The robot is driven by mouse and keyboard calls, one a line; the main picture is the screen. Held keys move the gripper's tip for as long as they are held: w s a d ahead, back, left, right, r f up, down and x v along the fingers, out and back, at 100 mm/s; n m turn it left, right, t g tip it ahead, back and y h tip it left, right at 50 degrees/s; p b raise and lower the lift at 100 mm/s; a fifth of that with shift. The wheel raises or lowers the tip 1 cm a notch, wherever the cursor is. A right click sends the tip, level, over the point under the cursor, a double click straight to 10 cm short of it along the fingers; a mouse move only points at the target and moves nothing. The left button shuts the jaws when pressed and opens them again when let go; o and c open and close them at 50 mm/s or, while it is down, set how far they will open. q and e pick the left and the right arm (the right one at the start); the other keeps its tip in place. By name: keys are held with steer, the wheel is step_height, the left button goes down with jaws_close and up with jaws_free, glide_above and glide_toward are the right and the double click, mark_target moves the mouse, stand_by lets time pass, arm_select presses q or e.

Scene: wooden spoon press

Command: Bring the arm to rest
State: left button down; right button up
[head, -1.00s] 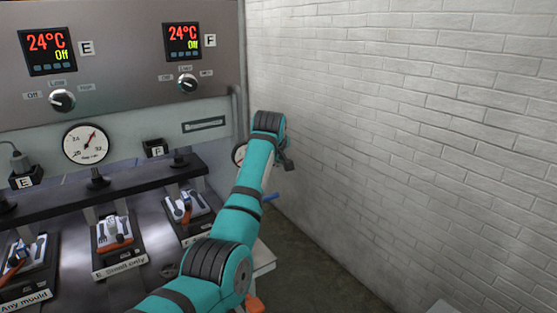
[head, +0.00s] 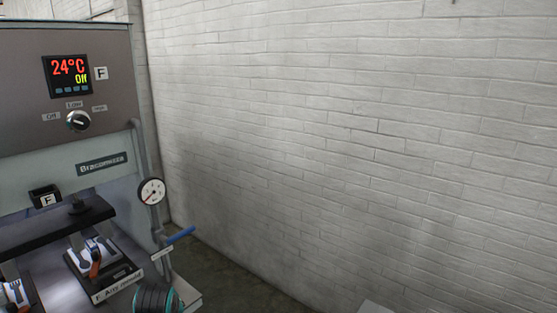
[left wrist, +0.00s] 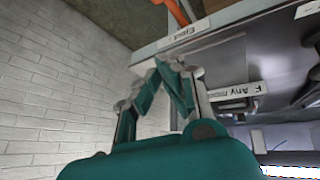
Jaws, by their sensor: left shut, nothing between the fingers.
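In the left wrist view my left gripper (left wrist: 165,68) is shut and empty, its teal fingers drawn together beyond the wrist housing. It is in the air, with the press's edge and a label reading "F Any mould" (left wrist: 232,92) behind it. My right gripper is in neither view.
The press (head: 60,185) stands at the left, with display F (head: 67,75) reading 24°C and Off. A gauge (head: 151,191) and a blue-handled lever (head: 180,235) stick out at its right side. A white brick wall (head: 370,150) fills the right.

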arm_select(q)
steer(key=s+d+f+m+g, duration=0.1)
steer(key=s+f+m, duration=0.15)
steer(key=s, duration=0.65)
steer(key=s+d+f+m+g, duration=0.15)
steer(key=s+f, duration=0.25)
steer(key=s, duration=0.5)
steer(key=s+d+r+m+h, duration=0.1)
steer(key=s+d+m, duration=0.1)
steer(key=s, duration=0.7)
steer(key=s+d+m+h, duration=0.1)
steer(key=s+d+m, duration=0.2)
steer(key=s, duration=0.7)
step_height(320, 180, down, 24)
steer(key=g, duration=0.2)
steer(key=s+a+f, duration=0.1)
steer(key=s+f, duration=0.7)
steer(key=f, duration=0.1)
steer(key=s+a+f+g, duration=0.1)
steer(key=s+a+f, duration=0.1)
steer(key=s+f, duration=0.7)
steer(key=shift+s+a+f, duration=0.25)
steer(key=shift+f, duration=0.25)
